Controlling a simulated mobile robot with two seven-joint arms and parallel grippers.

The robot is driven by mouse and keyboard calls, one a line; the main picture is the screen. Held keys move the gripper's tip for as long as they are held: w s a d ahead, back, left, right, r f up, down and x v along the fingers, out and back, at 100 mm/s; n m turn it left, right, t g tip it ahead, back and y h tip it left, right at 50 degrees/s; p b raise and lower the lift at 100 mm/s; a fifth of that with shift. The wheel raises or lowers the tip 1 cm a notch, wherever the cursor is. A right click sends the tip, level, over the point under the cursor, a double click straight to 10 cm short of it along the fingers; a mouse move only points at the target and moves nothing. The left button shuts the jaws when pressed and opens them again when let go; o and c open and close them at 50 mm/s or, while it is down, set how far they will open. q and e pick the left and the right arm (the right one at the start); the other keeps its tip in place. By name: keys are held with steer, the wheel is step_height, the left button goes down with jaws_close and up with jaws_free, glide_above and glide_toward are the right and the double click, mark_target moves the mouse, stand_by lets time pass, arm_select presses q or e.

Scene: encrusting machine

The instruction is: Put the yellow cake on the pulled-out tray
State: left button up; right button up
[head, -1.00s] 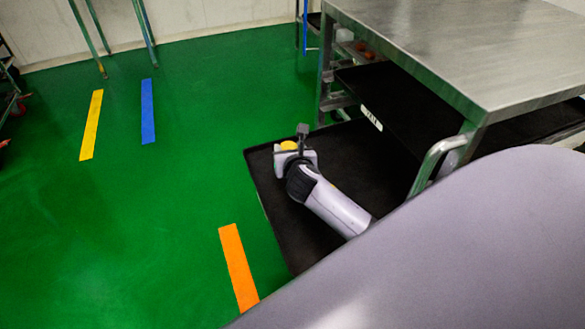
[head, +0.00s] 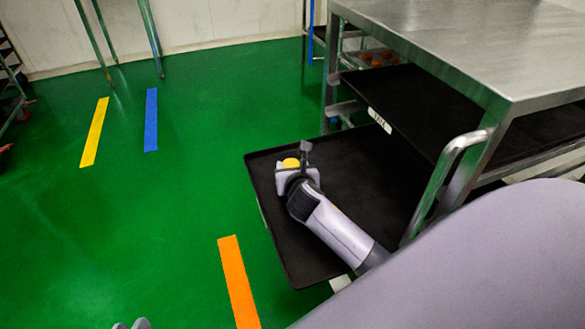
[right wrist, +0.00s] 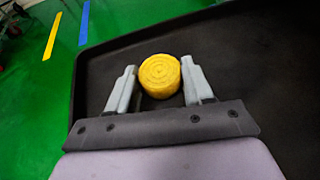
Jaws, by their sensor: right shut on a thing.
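The yellow cake (head: 291,162) is a short round roll with a spiral top; it also shows in the right wrist view (right wrist: 160,76). My right gripper (right wrist: 160,84) is shut on it, one finger on each side. The gripper and cake are over the far left part of the black pulled-out tray (head: 355,165); I cannot tell whether the cake touches the tray. Only the tips of my left gripper (head: 131,324) show at the bottom edge of the head view, away from the tray. Its opening is unclear.
A steel table (head: 450,45) stands above the tray, with another black tray (head: 420,105) on a higher level. A metal upright with a curved handle (head: 450,170) is right of the pulled-out tray. Orange items (head: 372,56) sit behind. Green floor (head: 150,220) at left is open.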

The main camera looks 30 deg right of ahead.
steer(key=o, duration=1)
steer(key=shift+f, duration=0.1)
steer(key=shift+o, duration=0.2)
steer(key=shift+r, duration=0.2)
steer(key=shift+s+a+r+p, duration=0.1)
steer(key=shift+s+r+p, duration=0.05)
steer(key=shift+s+p, duration=0.15)
steer(key=p+v, duration=0.4)
steer(key=v, duration=0.6)
steer(key=shift+s+a, duration=0.1)
arm_select(q)
steer(key=shift+s+a+r+m+y, duration=0.2)
steer(key=shift+a+y, duration=0.2)
steer(key=shift+a, duration=0.25)
steer(key=shift+s+a+r+m+y, duration=0.15)
steer(key=shift+s+a+y, duration=0.2)
steer(key=shift+a, duration=0.35)
steer(key=shift+s+a+r+m+y, duration=0.1)
steer(key=shift+a+r+m+y, duration=0.1)
steer(key=shift+a+y, duration=0.35)
arm_select(e)
steer(key=shift+s+a+r, duration=0.15)
steer(key=shift+s+a, duration=0.05)
steer(key=shift+s, duration=0.25)
arm_select(q)
steer(key=shift+r+p, duration=0.1)
steer(key=shift+p, duration=0.25)
